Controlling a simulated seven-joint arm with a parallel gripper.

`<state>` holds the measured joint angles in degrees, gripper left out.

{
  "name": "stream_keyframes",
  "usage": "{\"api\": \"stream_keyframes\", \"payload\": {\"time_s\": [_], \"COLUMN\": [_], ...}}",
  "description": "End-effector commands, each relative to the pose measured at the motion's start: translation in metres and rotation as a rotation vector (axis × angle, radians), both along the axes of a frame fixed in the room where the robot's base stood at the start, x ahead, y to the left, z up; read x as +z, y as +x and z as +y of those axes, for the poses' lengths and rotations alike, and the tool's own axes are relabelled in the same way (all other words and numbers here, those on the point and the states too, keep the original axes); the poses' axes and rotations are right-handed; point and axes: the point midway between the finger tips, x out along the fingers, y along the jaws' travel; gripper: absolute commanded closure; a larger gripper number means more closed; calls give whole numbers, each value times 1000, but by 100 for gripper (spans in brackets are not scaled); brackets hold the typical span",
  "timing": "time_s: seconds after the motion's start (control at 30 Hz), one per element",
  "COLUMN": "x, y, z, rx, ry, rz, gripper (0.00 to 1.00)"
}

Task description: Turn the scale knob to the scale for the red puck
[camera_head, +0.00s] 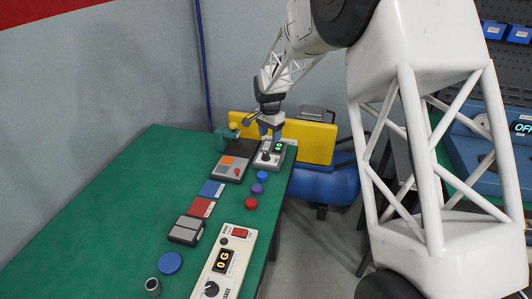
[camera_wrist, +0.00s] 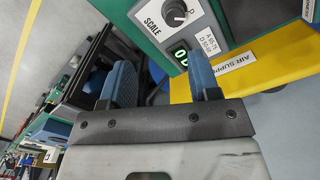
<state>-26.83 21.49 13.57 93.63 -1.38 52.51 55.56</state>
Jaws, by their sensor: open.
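The scale box (camera_head: 268,160) stands near the far right corner of the green table. Its black knob (camera_wrist: 175,14) has a white pointer line and sits on a white plate marked "SCALE". A green-digit display (camera_wrist: 181,54) and a small label with letters and number ranges (camera_wrist: 208,41) are beside it; the label is hard to read. The red puck (camera_head: 251,203) lies on the table's right side. My gripper (camera_head: 268,136) is just above and behind the scale box. In the wrist view its blue fingers (camera_wrist: 161,85) are spread and empty, apart from the knob.
A yellow panel (camera_head: 310,141), labelled "AIR SUPPLY" in the wrist view (camera_wrist: 237,63), stands behind the scale box. Purple (camera_head: 257,188) and blue (camera_head: 262,175) pucks lie near the red one. A grey box with coloured keys (camera_head: 231,168) stands left of the scale box. The table's left side is clear.

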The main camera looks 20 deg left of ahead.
Motion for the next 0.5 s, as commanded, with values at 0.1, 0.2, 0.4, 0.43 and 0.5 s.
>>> {"api": "stream_keyframes", "payload": {"time_s": [0.1,0.2,0.4,0.43,0.5], "x": [-13,-18,-19,-19,-19], "y": [5,7,7,7,7], "z": [14,19,21,20,20], "rx": [-9,-14,-17,-17,-17], "ry": [-3,-4,-4,-4,-4], "rz": [5,6,6,6,6], "gripper": [44,44,44,44,44]}}
